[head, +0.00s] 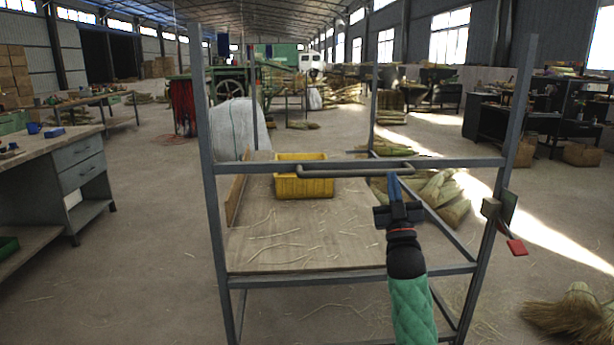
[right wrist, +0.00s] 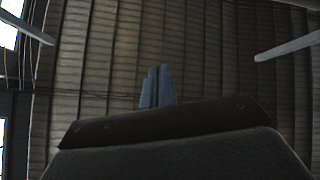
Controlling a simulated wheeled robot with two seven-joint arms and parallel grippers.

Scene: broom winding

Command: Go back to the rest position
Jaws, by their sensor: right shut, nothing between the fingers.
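My right gripper (head: 396,186) is upright in front of the metal frame (head: 450,161), near the right part of its bent handle bar (head: 355,172). Its blue fingers are shut with nothing between them; whether they touch the bar I cannot tell. In the right wrist view the closed fingers (right wrist: 158,87) point up toward the roof. My left gripper is not in the head view.
The frame's wooden shelf (head: 300,245) carries a yellow crate (head: 303,186) and loose straw strands. A red-tipped lever (head: 516,246) juts from the right post. A workbench (head: 75,165) stands at left. Broom heads (head: 572,310) lie at lower right.

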